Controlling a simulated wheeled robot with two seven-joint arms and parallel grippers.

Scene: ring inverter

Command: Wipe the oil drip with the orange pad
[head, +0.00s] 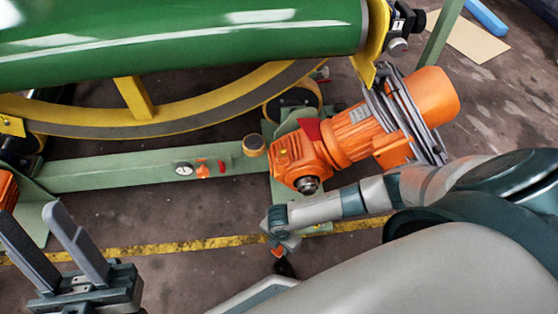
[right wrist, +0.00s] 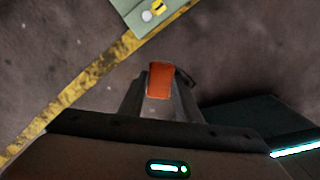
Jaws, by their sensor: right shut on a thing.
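The orange pad (right wrist: 160,80) is between the two fingers of my right gripper (right wrist: 161,92), which is shut on it. In the head view, the pad (head: 278,252) shows as a small orange patch below the right wrist, near the floor. A dark spot (head: 285,268), seemingly the oil drip, lies just below the pad in the picture. In the right wrist view, a dark curved edge (right wrist: 187,78) shows at the pad's right side, partly hidden. I cannot tell whether pad and floor touch. My left gripper (head: 32,212) is open and empty at lower left.
A green drum (head: 180,35) with a yellow ring (head: 140,118) stands at the back on a green frame (head: 130,172). An orange motor (head: 350,135) is close to my right forearm. A yellow floor line (head: 180,247) runs across free concrete floor.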

